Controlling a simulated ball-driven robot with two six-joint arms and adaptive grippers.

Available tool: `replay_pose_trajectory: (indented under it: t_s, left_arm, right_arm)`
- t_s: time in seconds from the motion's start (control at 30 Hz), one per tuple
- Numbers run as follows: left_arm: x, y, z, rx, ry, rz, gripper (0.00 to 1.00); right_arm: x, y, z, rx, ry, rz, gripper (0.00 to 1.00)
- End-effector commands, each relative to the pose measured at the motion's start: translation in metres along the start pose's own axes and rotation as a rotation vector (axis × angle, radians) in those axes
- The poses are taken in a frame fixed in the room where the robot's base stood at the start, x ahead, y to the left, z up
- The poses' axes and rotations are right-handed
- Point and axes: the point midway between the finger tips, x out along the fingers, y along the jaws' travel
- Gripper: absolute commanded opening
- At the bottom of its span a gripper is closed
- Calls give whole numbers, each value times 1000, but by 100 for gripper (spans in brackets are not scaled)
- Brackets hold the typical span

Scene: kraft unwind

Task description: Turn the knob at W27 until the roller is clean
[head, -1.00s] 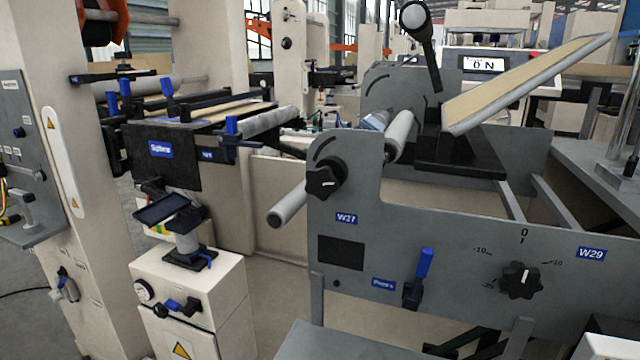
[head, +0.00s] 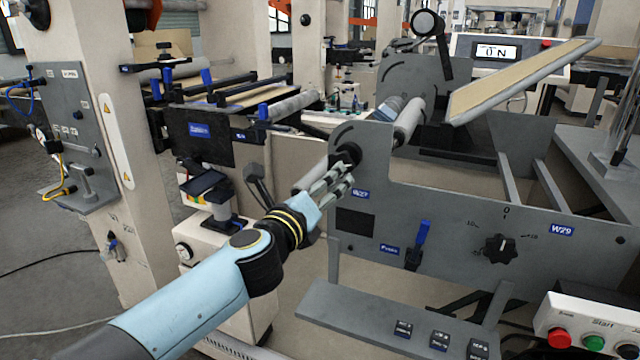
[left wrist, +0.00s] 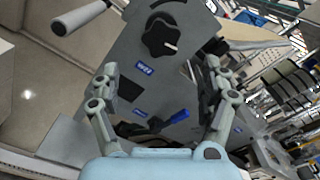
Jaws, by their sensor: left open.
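The black knob (head: 346,157) is on the grey side plate above the blue W27 label (head: 360,194). In the left wrist view the lobed knob (left wrist: 163,38) shows whole, with a white pointer mark towards the right. My left gripper (head: 338,180) is open in front of the plate, its fingers pointing at the knob and partly covering it in the head view. In the left wrist view the knob lies beyond the two spread fingertips (left wrist: 160,73), apart from them. A grey roller (head: 409,119) sits behind the plate; its cleanliness cannot be told. My right gripper is not in view.
A second knob (head: 501,249) with a scale is by the W29 label (head: 562,230). A blue-handled lever (head: 420,243) is on the plate below W27. A grey roller end (left wrist: 80,17) sticks out beside the knob. A button box (head: 592,328) stands at lower right.

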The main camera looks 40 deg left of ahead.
Motion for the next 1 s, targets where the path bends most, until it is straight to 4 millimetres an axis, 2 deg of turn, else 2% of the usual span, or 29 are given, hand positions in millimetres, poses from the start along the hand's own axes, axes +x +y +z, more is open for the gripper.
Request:
replay_pose_trajectory:
  t_s: [0.07, 0.27, 0.7, 1.0]
  left_arm:
    - [5, -4, 6, 3, -5, -4, 79]
    - [23, -4, 5, 5, -5, -4, 79]
    - [86, -3, 4, 8, -4, -3, 79]
    - [102, -3, 4, 7, -3, -4, 79]
  right_arm:
    - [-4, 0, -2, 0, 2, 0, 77]
    - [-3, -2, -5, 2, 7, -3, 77]
    - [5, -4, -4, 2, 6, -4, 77]
    - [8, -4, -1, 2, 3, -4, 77]
